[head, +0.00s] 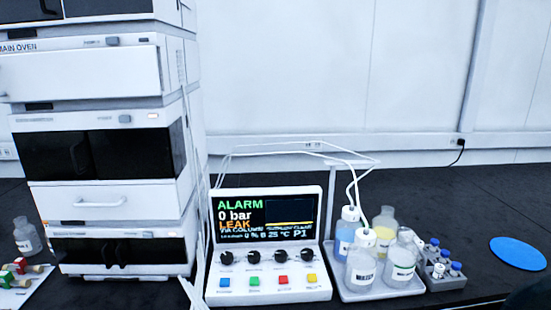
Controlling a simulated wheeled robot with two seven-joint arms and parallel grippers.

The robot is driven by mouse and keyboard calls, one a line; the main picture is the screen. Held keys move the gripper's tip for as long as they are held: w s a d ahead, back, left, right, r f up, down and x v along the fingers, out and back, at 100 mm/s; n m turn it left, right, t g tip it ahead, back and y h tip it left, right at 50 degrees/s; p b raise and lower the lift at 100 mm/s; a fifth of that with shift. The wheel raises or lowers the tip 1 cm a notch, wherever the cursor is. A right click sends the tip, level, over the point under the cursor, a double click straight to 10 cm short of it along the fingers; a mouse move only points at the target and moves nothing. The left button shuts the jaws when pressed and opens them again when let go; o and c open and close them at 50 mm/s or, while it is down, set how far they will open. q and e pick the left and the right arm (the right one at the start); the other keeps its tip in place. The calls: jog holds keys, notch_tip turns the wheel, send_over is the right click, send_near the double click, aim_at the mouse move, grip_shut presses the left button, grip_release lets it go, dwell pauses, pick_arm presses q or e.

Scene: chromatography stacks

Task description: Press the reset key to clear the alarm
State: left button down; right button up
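A white control unit (268,246) stands on the dark bench at centre. Its screen (265,213) reads ALARM in green, 0 bar in white and LEAK in orange. Below the screen is a row of several black knobs (253,257). Under them are a blue key (225,282), a green key (254,281), a red key (283,280) and a yellow key (311,278). The labels under the keys are too small to read, so I cannot tell which is the reset key. Nothing touches the keys. Neither gripper shows.
A tall instrument stack (105,195) stands left of the unit. A tray (378,292) of bottles with tubing and a vial rack (443,273) stand to its right. A blue disc (518,253) lies at far right. A dark shape fills the bottom right corner.

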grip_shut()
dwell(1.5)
